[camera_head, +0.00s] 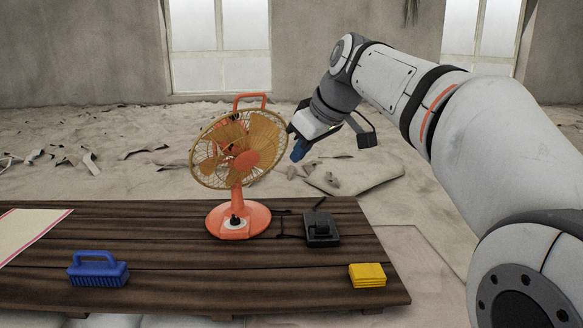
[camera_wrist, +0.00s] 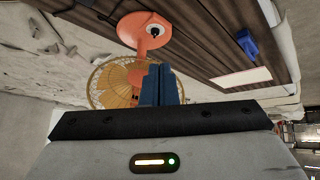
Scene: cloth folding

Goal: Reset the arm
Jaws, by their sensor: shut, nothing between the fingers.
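My gripper (camera_head: 299,150) is raised in the air behind and to the right of the orange fan in the head view, its blue fingers pointing down and left. In the wrist view my gripper (camera_wrist: 159,82) shows its two blue fingers together, with nothing between them. My white and grey arm reaches in from the right side of the head view. The gripper is above table height and holds nothing.
A wooden table (camera_head: 150,245) bears an orange fan (camera_head: 237,160), a blue brush (camera_head: 97,270), a yellow sponge (camera_head: 367,275), a black device (camera_head: 321,228) and a pale cloth (camera_head: 25,230) at the left edge. The fan stands close to my gripper. The table's front middle is clear.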

